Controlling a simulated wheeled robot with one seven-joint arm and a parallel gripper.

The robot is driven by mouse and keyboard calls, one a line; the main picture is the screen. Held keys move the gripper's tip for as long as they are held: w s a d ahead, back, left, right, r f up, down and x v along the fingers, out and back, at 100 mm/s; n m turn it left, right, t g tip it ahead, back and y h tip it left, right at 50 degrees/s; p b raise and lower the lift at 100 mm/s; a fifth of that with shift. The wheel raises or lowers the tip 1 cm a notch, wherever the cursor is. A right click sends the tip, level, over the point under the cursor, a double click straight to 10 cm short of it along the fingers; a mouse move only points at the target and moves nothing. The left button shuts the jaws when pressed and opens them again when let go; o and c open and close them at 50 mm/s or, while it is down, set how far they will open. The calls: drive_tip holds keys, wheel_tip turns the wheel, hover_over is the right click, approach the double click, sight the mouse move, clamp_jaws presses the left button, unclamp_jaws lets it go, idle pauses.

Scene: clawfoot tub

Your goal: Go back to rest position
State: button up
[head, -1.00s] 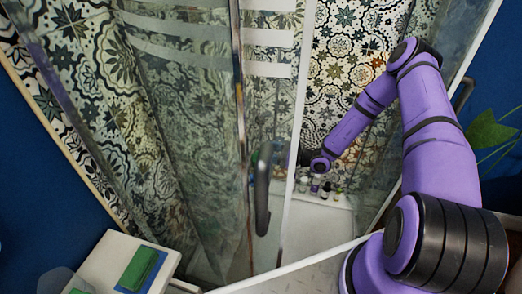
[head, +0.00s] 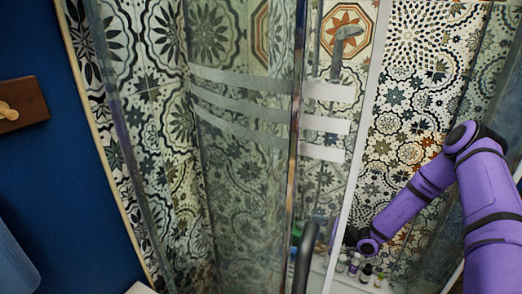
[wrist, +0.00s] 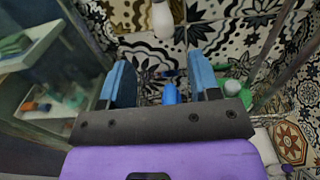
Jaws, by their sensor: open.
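My gripper (wrist: 160,82) shows in the wrist view with its two blue fingers spread wide apart. A blue bottle (wrist: 170,93) shows between the fingers, and neither finger touches it in the picture. In the head view my purple arm reaches from the right edge into the shower. The dark end of the arm is beside the white door-frame edge, just above several small bottles (head: 367,272). My fingers cannot be made out in the head view.
The glass shower door (head: 245,150) with its dark handle (head: 304,262) stands left of my arm. A shower head (head: 346,36) hangs on the tiled wall (head: 410,100).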

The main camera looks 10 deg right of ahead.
drive_tip(key=s+a+r+n+g+h, duration=0.1)
drive_tip(key=s+r+n+g+h, duration=0.1)
drive_tip(key=s+r+n+g, duration=0.5)
drive_tip(key=s+a+r+n+h, duration=0.15)
drive_tip(key=r+n, duration=0.25)
drive_tip(key=r, duration=0.7)
drive_tip(key=s+a+r+n+g+h, duration=0.1)
drive_tip(key=s+r+n+g+h, duration=0.2)
drive_tip(key=r+n, duration=0.5)
drive_tip(key=s+d+r+n+t+h, duration=0.2)
drive_tip(key=s+d+r+h, duration=0.1)
drive_tip(key=s+r, duration=0.7)
drive_tip(key=s+d+r+n+t+h, duration=0.3)
drive_tip(key=s+r+h, duration=0.2)
drive_tip(key=s+r, duration=0.5)
drive_tip(key=shift+s+n+t, duration=0.3)
drive_tip(key=shift+s, duration=0.8)
drive_tip(key=shift+h, duration=0.25)
